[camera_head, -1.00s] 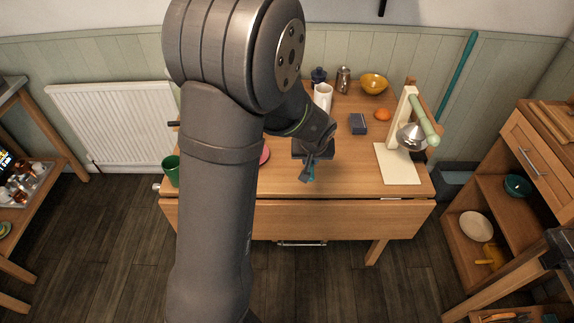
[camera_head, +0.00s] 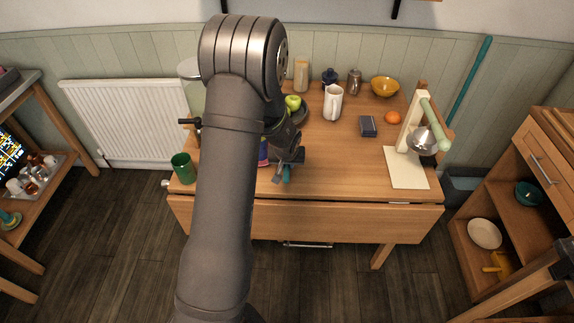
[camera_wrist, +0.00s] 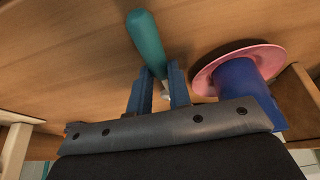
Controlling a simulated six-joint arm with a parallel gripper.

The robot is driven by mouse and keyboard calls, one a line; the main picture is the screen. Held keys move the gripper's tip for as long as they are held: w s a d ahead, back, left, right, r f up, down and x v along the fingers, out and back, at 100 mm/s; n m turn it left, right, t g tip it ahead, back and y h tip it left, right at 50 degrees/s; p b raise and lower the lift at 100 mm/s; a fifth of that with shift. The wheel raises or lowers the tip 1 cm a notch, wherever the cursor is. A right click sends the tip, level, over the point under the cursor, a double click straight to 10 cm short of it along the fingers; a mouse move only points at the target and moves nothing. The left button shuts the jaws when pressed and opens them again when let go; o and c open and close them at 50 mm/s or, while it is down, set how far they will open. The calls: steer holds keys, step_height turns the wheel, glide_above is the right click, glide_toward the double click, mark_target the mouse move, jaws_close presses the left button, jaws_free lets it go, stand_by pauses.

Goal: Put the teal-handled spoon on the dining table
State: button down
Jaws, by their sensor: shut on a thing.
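The teal-handled spoon (camera_wrist: 147,42) is held between the fingers of my gripper (camera_wrist: 158,93) in the wrist view. Its teal handle points away from the palm, and the rest of it is mostly hidden between the fingers. In the head view my gripper (camera_head: 285,172) is over the front part of the wooden dining table (camera_head: 345,180), with a bit of the teal handle (camera_head: 287,174) showing below the fingers. I cannot tell whether the handle touches the tabletop.
A blue cup-like thing (camera_wrist: 238,85) with a pink disc (camera_wrist: 225,62) is close to the right finger. A green cup (camera_head: 182,168) stands at the table's left. The front middle is clear.

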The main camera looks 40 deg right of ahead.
steer(key=shift+f, duration=0.4)
steer(key=shift+f, duration=0.15)
steer(key=c, duration=1.3)
jaws_free()
steer(key=shift+c, duration=0.2)
steer(key=v, duration=1.2)
steer(key=x, duration=1.2)
